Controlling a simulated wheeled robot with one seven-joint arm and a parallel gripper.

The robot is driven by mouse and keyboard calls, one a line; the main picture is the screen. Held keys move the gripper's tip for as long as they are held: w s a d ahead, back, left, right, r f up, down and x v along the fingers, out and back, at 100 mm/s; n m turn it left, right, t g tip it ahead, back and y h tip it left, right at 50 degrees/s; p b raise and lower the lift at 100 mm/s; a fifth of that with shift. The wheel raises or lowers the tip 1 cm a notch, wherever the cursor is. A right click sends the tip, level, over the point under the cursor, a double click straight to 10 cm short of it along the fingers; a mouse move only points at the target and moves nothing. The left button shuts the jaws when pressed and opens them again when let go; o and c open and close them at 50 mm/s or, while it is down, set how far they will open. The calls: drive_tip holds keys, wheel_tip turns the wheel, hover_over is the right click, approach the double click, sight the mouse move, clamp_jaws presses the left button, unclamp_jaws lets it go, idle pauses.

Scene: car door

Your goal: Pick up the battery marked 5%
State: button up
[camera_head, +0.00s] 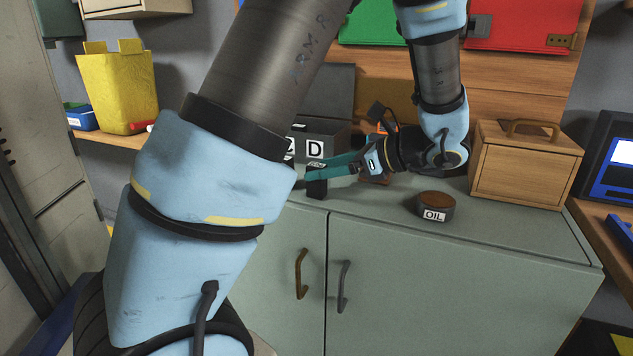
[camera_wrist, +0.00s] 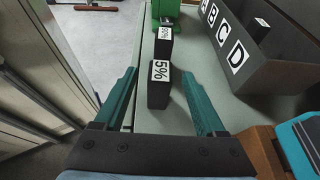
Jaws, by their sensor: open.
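The battery marked 5% (camera_wrist: 158,97) is a small black block with a white label, standing on the grey cabinet top. In the wrist view it sits between the two teal fingers of my gripper (camera_wrist: 158,76), with a gap on each side. My gripper is open and holds nothing. In the head view my gripper (camera_head: 313,172) reaches left over the cabinet top, its fingers around a black block (camera_head: 317,188) near the front edge, label hidden. Another black battery (camera_wrist: 165,40) with a white label stands just behind the 5% one; its number is hard to read.
A dark box (camera_wrist: 255,75) lettered A to D stands to the right in the wrist view, a black block (camera_wrist: 258,25) in it. A green object (camera_wrist: 166,12) is beyond the batteries. An OIL tin (camera_head: 436,206) and wooden box (camera_head: 525,165) stand right on the cabinet (camera_head: 500,235).

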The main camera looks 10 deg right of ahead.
drive_tip(key=x, duration=0.2)
drive_tip(key=shift+w+a+f, duration=0.15)
drive_tip(key=shift+a+f, duration=0.05)
drive_tip(key=shift+a, duration=0.1)
clamp_jaws()
idle(0.3)
